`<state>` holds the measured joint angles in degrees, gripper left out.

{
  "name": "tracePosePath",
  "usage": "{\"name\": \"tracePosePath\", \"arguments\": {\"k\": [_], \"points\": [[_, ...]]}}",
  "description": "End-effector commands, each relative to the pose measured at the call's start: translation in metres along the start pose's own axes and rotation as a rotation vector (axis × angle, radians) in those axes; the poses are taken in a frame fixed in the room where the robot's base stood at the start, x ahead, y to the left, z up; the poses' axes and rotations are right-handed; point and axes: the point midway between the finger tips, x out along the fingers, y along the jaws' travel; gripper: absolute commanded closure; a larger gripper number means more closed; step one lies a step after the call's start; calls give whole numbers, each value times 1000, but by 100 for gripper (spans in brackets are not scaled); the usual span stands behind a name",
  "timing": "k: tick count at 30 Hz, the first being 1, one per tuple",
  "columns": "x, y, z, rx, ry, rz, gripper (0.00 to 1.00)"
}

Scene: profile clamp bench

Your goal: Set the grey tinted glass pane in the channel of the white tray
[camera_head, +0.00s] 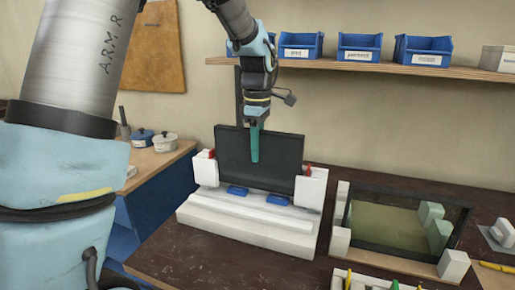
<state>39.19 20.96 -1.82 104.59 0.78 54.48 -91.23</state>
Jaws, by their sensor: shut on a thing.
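The grey tinted glass pane (282,158) looks almost black and stands roughly upright at the white tray (245,226). My gripper (255,145) comes from above with its teal fingers closed on the upper middle of the pane. The pane spans between two white end blocks of the tray, one at the left (204,168) and one at the right (311,188). Its lower edge meets the back of the tray's ledge, where the channel is hidden. I cannot tell whether the edge sits in the channel or just above it.
Blue pads (237,190) lie on the tray's ledge, and red pieces (308,170) are by the end blocks. A dark-framed greenish pane (385,222) leans at right among pale blocks. A shelf (340,69) with blue bins (360,47) hangs behind. Pots (165,142) stand left.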

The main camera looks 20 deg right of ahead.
Motion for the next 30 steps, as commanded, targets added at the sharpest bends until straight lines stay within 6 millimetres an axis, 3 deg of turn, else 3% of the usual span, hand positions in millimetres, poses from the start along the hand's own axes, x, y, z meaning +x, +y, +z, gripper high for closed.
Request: {"name": "tracePosePath", "arguments": {"k": [28,29,30], "points": [[20,0,0,0,0,2,100],[20,0,0,0,0,2,68],[20,0,0,0,0,1,63]]}}
